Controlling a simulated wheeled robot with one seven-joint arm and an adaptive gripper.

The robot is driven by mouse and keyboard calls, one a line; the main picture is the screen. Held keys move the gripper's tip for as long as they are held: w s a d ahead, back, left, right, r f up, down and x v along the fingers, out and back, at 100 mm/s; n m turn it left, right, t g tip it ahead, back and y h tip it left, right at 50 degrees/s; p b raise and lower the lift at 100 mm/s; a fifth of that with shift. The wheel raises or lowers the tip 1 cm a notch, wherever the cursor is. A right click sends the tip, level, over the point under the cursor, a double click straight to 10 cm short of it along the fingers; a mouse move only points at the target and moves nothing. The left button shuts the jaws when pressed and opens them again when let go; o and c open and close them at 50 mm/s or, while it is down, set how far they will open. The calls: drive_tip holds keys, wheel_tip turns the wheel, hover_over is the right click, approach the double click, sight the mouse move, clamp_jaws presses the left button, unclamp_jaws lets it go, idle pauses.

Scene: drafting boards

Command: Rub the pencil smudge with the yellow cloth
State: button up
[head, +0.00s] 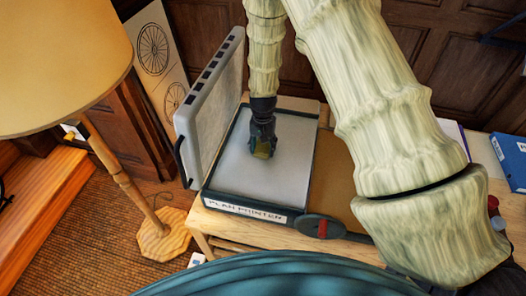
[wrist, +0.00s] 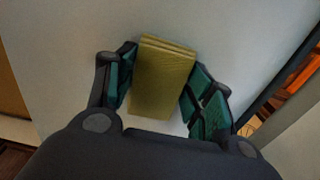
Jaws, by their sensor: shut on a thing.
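The yellow cloth (wrist: 163,78) is a folded block between the two dark and teal fingers of my gripper (wrist: 160,100) in the wrist view. My gripper is shut on it. I see no pencil smudge in either view; the gripper and cloth cover part of the bed.
The printer's lid (head: 212,105) stands open on the left of the bed. A floor lamp (head: 120,170) stands farther left. A brown board (head: 340,175) lies right of the printer, partly behind my arm.

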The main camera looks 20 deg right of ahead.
drive_tip(key=shift+w+d, duration=0.3)
drive_tip(key=r+p, duration=0.1)
drive_tip(key=r, duration=0.2)
drive_tip(key=r+p, duration=0.1)
drive_tip(key=r, duration=0.1)
drive_tip(key=shift+w+d+r+p, duration=0.15)
drive_tip(key=shift+w+p, duration=0.1)
drive_tip(key=shift+p, duration=0.05)
drive_tip(key=shift+w+r+p, duration=0.2)
drive_tip(key=shift+r+p, duration=0.25)
drive_tip(key=shift+r, duration=0.2)
drive_tip(key=shift+s+r+p, duration=0.2)
drive_tip(key=shift+r+p, duration=0.25)
drive_tip(key=shift+r, duration=0.5)
drive_tip(key=shift+f, duration=0.1)
drive_tip(key=shift+w, duration=0.1)
